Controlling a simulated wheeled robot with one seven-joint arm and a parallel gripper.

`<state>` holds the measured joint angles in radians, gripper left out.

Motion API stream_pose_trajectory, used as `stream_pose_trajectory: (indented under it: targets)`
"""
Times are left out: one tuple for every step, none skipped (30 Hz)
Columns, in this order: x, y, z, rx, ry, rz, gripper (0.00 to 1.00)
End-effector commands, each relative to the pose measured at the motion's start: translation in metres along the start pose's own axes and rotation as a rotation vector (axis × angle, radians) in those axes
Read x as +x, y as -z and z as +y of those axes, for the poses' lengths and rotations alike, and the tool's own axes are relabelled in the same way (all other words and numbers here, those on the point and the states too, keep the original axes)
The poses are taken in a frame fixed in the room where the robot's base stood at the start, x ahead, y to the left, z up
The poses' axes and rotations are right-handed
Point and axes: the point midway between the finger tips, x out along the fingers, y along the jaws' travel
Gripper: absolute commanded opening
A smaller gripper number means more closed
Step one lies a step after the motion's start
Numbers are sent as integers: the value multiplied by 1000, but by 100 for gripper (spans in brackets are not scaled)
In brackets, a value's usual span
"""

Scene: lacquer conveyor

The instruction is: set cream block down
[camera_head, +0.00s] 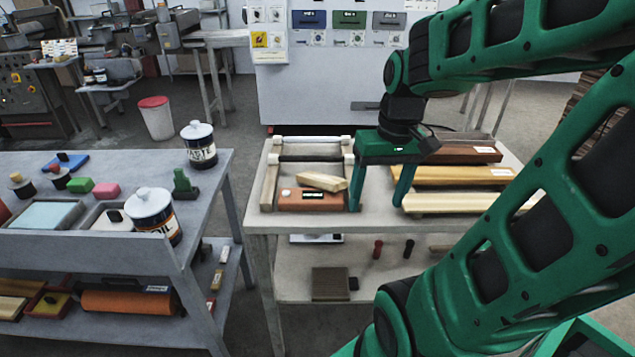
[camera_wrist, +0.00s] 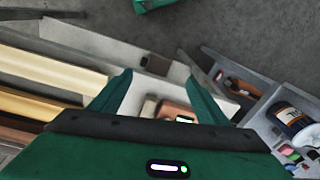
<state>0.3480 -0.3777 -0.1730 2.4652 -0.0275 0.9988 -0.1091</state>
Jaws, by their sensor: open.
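A cream block (camera_head: 321,182) lies askew at the back edge of a red-brown block (camera_head: 290,203), inside a frame on the table (camera_head: 262,223). I cannot tell whether it rests on the red-brown block or just behind it. My gripper (camera_head: 377,206) is open, with nothing visible between its fingers. It points down just right of the cream block, with its left finger close to the block's right end. In the wrist view, my open gripper (camera_wrist: 160,76) has the red-brown block (camera_wrist: 172,109) between its fingers in the picture; the cream block is hard to make out there.
Long wooden bars (camera_head: 455,175) lie right of my gripper. A grey cart (camera_head: 100,250) at the left carries a white oil can (camera_head: 150,205), a paste can (camera_head: 199,155) and coloured blocks. A floor gap separates cart and table.

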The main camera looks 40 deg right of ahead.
Motion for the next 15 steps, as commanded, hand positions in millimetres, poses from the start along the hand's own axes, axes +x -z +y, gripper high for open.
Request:
stream_pose_trajectory:
  targets:
    - [-1,22,-1,-44,22,12,69]
    - [-2,37,-4,-81,38,25,69]
    - [-2,55,-6,-131,62,41,69]
    - [-2,68,-9,-169,81,55,69]
    - [-3,81,-10,-204,99,68,69]
    - [-3,98,-12,-250,124,88,69]
    - [-3,110,-13,-285,143,102,69]
    - [-3,120,-14,-316,162,117,69]
    - [-3,134,-15,-355,185,137,69]
    - [-4,143,-16,-382,202,152,69]
    - [-3,151,-16,-407,218,165,69]
    - [-4,160,-17,-437,236,182,69]
    - [-4,166,-17,-456,249,194,69]
    - [-4,171,-17,-472,259,205,69]
    - [-5,177,-17,-490,271,218,69]
